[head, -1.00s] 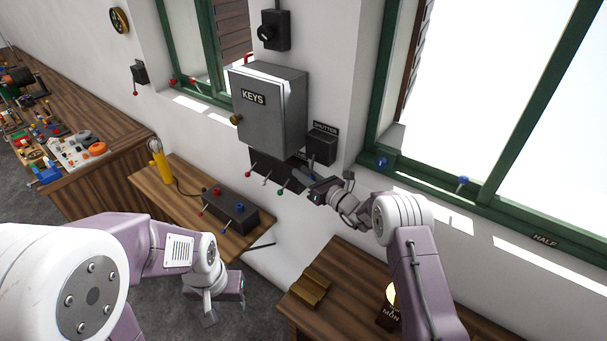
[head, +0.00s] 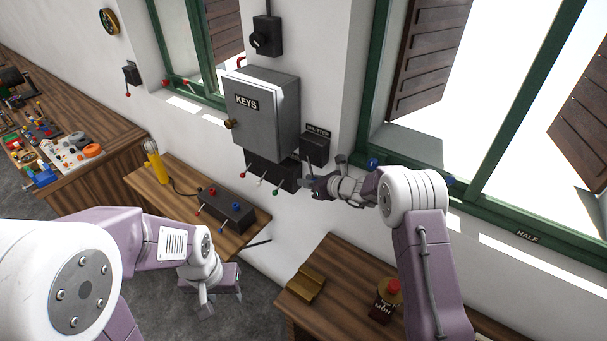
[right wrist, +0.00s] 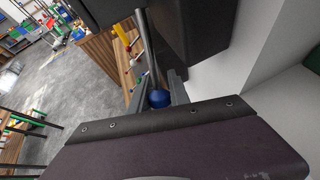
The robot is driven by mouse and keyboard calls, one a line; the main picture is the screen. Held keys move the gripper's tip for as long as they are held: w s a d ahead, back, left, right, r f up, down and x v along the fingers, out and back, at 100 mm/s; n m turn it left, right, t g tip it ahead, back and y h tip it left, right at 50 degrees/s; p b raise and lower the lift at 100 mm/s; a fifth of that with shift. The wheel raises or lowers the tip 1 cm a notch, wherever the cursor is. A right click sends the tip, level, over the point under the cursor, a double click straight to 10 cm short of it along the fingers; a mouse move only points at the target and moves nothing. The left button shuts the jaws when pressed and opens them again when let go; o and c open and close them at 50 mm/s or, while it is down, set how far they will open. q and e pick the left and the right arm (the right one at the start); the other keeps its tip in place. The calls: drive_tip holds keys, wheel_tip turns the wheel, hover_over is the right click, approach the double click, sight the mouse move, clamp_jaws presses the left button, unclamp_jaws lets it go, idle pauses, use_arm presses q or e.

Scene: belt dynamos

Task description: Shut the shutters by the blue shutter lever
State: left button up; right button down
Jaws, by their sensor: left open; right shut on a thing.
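The blue-knobbed shutter lever (right wrist: 159,98) shows in the right wrist view, its grey rod running up to a dark box. My right gripper (right wrist: 157,92) is shut on the blue knob, a finger on each side. In the head view, my right gripper (head: 314,186) is just below the box labelled SHUTTER (head: 315,148); the knob is hidden there. Brown louvred shutters (head: 430,55) and (head: 583,130) stand partly swung across the right window, with a bright gap between them. My left gripper (head: 206,303) is open and empty, low over the floor.
The grey KEYS cabinet (head: 262,125) hangs left of the lever, with red, white and green levers (head: 262,181) below it. A wooden desk (head: 330,270) stands below my right arm.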

drive_tip(key=shift+s+d+r+g+h+p, duration=0.3)
drive_tip(key=shift+d+g+h+p, duration=0.2)
drive_tip(key=shift+p, duration=0.6)
drive_tip(key=c, duration=1.2)
unclamp_jaws()
drive_tip(key=shift+s, duration=0.1)
drive_tip(key=shift+s+d+b, duration=0.15)
drive_tip(key=shift+d+b, duration=0.05)
drive_tip(key=shift+b, duration=0.2)
drive_tip(key=b+v, duration=0.3)
drive_tip(key=v, duration=0.5)
drive_tip(key=shift+r, duration=0.3)
